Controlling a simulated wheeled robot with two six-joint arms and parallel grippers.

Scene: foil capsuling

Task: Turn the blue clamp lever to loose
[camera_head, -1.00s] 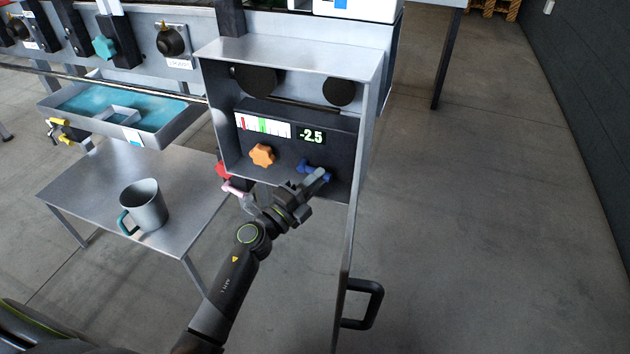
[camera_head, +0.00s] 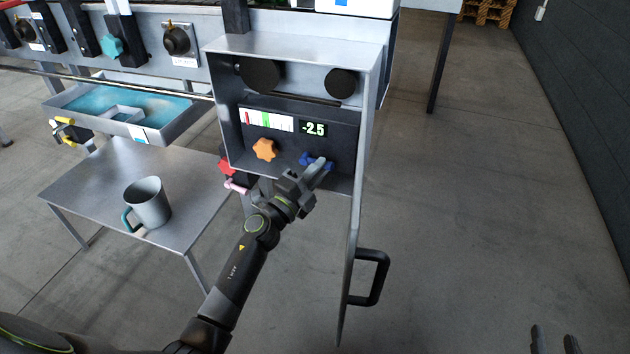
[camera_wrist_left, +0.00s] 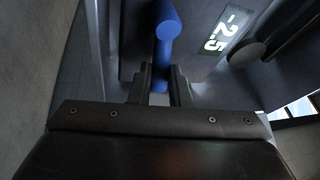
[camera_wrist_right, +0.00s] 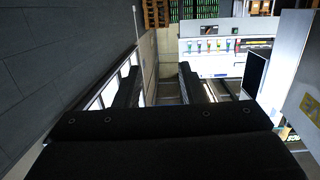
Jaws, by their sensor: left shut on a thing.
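The blue clamp lever (camera_head: 305,158) sits at the lower right of the dark panel inside the open grey cabinet, below the readout (camera_head: 313,128) showing -2.5. My left gripper (camera_head: 319,171) reaches it from below and is shut on it, covering part of it. In the left wrist view the blue lever (camera_wrist_left: 167,27) runs up from between the two fingers (camera_wrist_left: 160,84). My right gripper (camera_head: 555,340) is at the bottom right corner, far from the cabinet. The right wrist view shows its fingers (camera_wrist_right: 160,80) apart with nothing between them.
An orange star knob (camera_head: 265,149) is left of the lever, with red (camera_head: 227,166) and pink (camera_head: 236,186) handles lower left. The cabinet door's black handle (camera_head: 372,278) juts out at right. A mug (camera_head: 148,203) stands on the side table (camera_head: 92,190). Floor at right is clear.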

